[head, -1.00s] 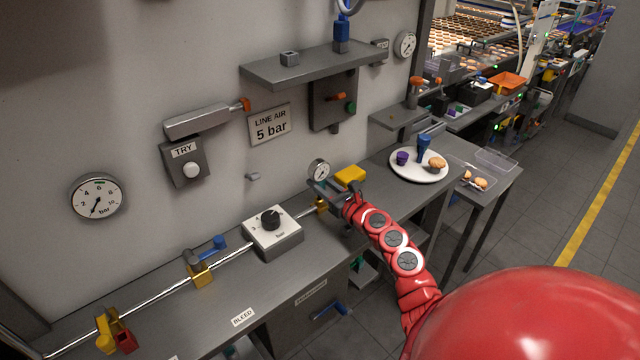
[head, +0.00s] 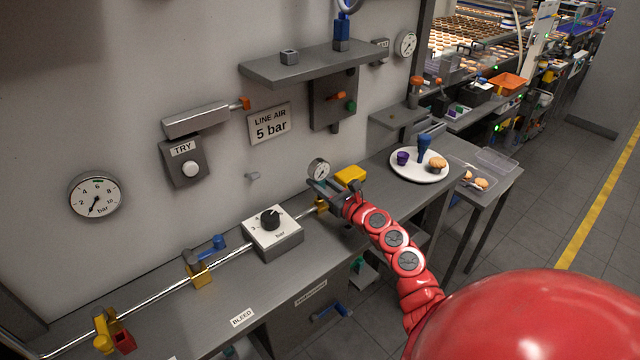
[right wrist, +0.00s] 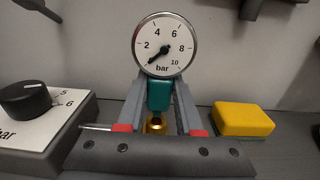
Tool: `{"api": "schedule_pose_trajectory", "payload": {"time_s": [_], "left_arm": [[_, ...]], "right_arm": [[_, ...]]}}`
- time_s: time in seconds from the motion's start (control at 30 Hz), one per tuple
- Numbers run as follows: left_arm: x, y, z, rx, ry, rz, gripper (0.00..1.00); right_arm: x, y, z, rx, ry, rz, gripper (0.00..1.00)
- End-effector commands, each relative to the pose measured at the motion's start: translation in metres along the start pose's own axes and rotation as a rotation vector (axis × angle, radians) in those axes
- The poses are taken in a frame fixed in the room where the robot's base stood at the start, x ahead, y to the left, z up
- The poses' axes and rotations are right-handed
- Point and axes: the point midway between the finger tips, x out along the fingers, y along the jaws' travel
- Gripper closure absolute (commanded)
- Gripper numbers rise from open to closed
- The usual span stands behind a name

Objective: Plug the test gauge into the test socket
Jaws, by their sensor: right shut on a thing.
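The test gauge has a round white dial (head: 319,168) and a teal body, which shows in the right wrist view (right wrist: 159,96). My right gripper (head: 331,187) is shut on the teal body, and the gauge stands about upright with its dial above the fingers. A brass fitting (head: 321,205), which looks like the test socket, sits at the end of the pipe, close to the gripper. In the right wrist view a brass ring (right wrist: 155,125) shows just below the teal body. I cannot tell whether the gauge touches or sits in it. My left gripper is not in view.
A white regulator box (head: 272,232) with a black knob is left of the gripper. A yellow block (head: 350,174) lies just right of the gauge. A plate (head: 420,176) with cups and a biscuit is farther right. A shelf (head: 312,66) hangs above.

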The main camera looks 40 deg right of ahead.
Motion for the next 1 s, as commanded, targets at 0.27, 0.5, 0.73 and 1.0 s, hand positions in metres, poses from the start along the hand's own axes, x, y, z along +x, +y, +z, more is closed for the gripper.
{"api": "schedule_pose_trajectory", "payload": {"time_s": [0.27,0.5,0.73,1.0], "left_arm": [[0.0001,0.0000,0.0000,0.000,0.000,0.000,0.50],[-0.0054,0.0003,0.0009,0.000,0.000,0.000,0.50],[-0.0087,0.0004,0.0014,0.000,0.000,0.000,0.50],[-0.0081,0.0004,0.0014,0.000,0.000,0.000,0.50]], "right_arm": [[-0.0001,-0.0004,0.0003,0.000,0.000,-0.001,1.00],[-0.0001,-0.0005,-0.0012,-0.002,0.000,-0.001,1.00],[-0.0002,-0.0007,0.0002,-0.001,0.000,-0.001,1.00],[-0.0002,-0.0007,0.0005,0.000,0.000,-0.001,1.00]]}}
